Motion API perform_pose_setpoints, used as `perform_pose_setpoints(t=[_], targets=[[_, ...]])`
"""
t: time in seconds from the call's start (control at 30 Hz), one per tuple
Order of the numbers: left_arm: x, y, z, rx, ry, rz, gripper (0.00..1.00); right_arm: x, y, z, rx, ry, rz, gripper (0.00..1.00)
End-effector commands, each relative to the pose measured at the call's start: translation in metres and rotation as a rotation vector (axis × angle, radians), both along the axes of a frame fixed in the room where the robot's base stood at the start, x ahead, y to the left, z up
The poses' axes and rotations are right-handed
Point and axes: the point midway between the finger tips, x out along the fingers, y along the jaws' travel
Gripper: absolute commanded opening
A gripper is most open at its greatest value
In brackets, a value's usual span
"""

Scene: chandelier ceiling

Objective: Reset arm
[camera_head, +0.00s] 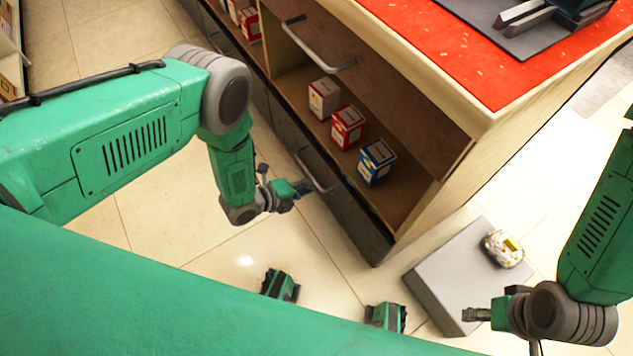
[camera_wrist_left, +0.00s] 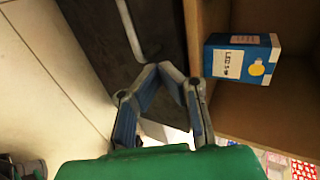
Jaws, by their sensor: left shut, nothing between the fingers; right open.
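My left arm comes in from the left and hangs down in front of the cabinet. My left gripper (camera_head: 296,190) is shut and empty, beside the cabinet's lower drawer front. In the left wrist view the fingertips of the left gripper (camera_wrist_left: 164,68) meet, with nothing between them. My right arm hangs at the right edge of the head view. My right gripper (camera_head: 470,314) is open, pointing left over the near part of a grey platform. It looks empty, but its fingers are small in the picture.
The wooden cabinet (camera_head: 450,185) has an open compartment with a pale box (camera_head: 324,98), a red box (camera_head: 348,127) and a blue box (camera_head: 376,162). The blue box also shows in the left wrist view (camera_wrist_left: 240,58). A white-and-yellow package (camera_head: 503,249) lies on the grey platform (camera_head: 440,270). Tiled floor is clear at left.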

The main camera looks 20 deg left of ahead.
Motion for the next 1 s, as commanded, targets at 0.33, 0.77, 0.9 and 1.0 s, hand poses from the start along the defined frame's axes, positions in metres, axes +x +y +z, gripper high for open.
perform_pose_setpoints(t=[0.33, 0.77, 0.9, 1.0], targets=[[-0.032, 0.030, 0.025, -0.004, 0.001, 0.000, 0.00, -0.001, 0.000, 0.023, -0.001, 0.002, -0.002, 0.55], [-0.036, 0.039, 0.035, -0.018, 0.064, 0.059, 0.00, -0.001, 0.000, 0.030, 0.000, 0.002, -0.001, 0.55], [-0.049, 0.065, 0.067, -0.097, 0.322, 0.316, 0.00, -0.001, 0.000, 0.051, -0.001, 0.002, -0.001, 0.55], [-0.074, 0.091, 0.103, -0.192, 0.577, 0.626, 0.00, 0.000, 0.000, 0.071, -0.001, 0.002, -0.001, 0.55]])
